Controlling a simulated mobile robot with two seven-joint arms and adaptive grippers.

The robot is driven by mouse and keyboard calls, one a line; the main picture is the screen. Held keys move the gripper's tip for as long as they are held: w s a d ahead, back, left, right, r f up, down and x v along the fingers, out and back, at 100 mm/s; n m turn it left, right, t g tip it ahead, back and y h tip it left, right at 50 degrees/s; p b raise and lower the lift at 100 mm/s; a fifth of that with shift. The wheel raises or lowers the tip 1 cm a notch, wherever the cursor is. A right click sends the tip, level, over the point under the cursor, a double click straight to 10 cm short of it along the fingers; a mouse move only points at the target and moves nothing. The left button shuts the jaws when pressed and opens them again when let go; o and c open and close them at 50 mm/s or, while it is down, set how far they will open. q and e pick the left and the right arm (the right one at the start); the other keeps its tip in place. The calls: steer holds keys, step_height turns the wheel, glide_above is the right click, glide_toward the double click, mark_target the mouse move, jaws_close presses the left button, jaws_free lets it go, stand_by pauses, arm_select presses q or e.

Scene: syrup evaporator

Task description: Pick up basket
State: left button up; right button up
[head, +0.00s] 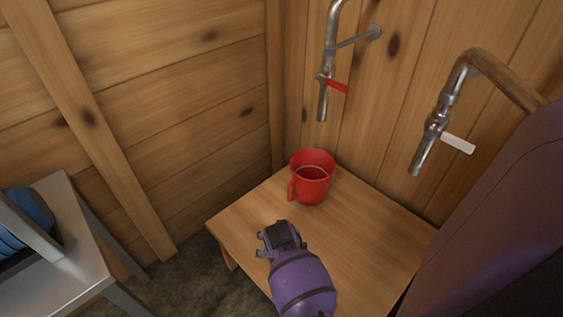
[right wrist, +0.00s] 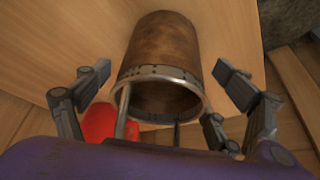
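In the right wrist view a brown, rusty-looking cylindrical container (right wrist: 165,50) with a metal rim shows its dark open mouth towards the camera. It may be the basket. My right gripper (head: 268,240) is over the small wooden table in the head view. In the right wrist view its fingers (right wrist: 163,72) are spread wide on either side of the container, with visible gaps and nothing held. In the head view the container is not visible, probably hidden by my purple right arm.
A red jug (head: 311,182) stands on the wooden table (head: 350,215) behind my right gripper; part of it shows in the wrist view (right wrist: 97,122). Two metal pipes with a red lever (head: 336,86) and a white lever (head: 458,143) hang above. A grey table (head: 75,270) is at left.

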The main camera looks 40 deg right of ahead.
steer(key=c, duration=1.3)
arm_select(q)
steer(key=shift+w+d+r+p, duration=0.1)
steer(key=shift+w+r+p, duration=0.2)
steer(key=shift+r+p, duration=0.3)
steer(key=shift+w+d+r+p, duration=0.1)
steer(key=shift+w+r+p, duration=0.2)
steer(key=shift+r+p, duration=0.3)
arm_select(e)
step_height(320, 180, up, 9)
steer(key=shift+r, duration=0.1)
arm_select(q)
steer(key=shift+s+f, duration=0.1)
arm_select(e)
steer(key=shift+r, duration=0.45)
arm_select(q)
steer(key=shift+a, duration=0.1)
steer(key=shift+c, duration=1.1)
arm_select(e)
steer(key=shift+a, duration=0.1)
